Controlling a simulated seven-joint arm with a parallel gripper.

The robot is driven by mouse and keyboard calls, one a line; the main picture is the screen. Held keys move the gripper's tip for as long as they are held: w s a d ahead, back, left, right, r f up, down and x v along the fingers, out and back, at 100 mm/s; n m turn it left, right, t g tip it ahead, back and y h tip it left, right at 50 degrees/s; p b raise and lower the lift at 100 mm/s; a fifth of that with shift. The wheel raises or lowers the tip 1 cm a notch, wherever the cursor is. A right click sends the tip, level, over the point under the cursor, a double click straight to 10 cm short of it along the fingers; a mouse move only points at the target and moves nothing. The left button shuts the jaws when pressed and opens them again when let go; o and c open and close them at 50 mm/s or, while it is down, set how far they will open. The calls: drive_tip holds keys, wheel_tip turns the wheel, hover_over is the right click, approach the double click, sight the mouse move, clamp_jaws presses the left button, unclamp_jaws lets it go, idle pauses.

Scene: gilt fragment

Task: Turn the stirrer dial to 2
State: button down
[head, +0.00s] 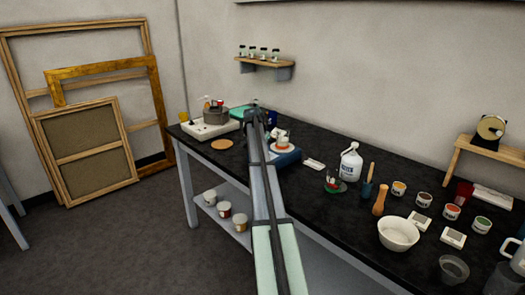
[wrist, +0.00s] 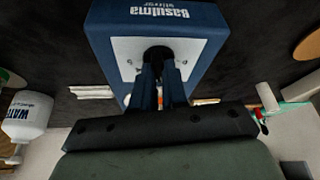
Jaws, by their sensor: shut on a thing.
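The blue stirrer (head: 289,159) stands on the dark bench, partly hidden behind my arm in the head view. A small white pot sits on its round top. In the wrist view the stirrer (wrist: 205,18) appears upside down, with its name lettered on the blue casing and a white front panel (wrist: 122,48). The black dial (wrist: 157,53) is at the middle of that panel. My gripper (wrist: 158,72) is shut on the dial, its two fingers reaching straight to it. The fingers cover much of the dial, and I cannot read its setting. The head view does not show the fingertips.
A white device (head: 209,128) sits at the bench's left end. A small shelf (head: 265,64) with jars hangs above.

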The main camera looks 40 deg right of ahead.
drive_tip(key=c, duration=1.2)
unclamp_jaws()
drive_tip(key=shift+o, duration=0.2)
drive_tip(key=shift+r, duration=0.1)
drive_tip(key=v, duration=1.3)
drive_tip(key=shift+r, duration=0.3)
drive_tip(key=shift+a, duration=0.1)
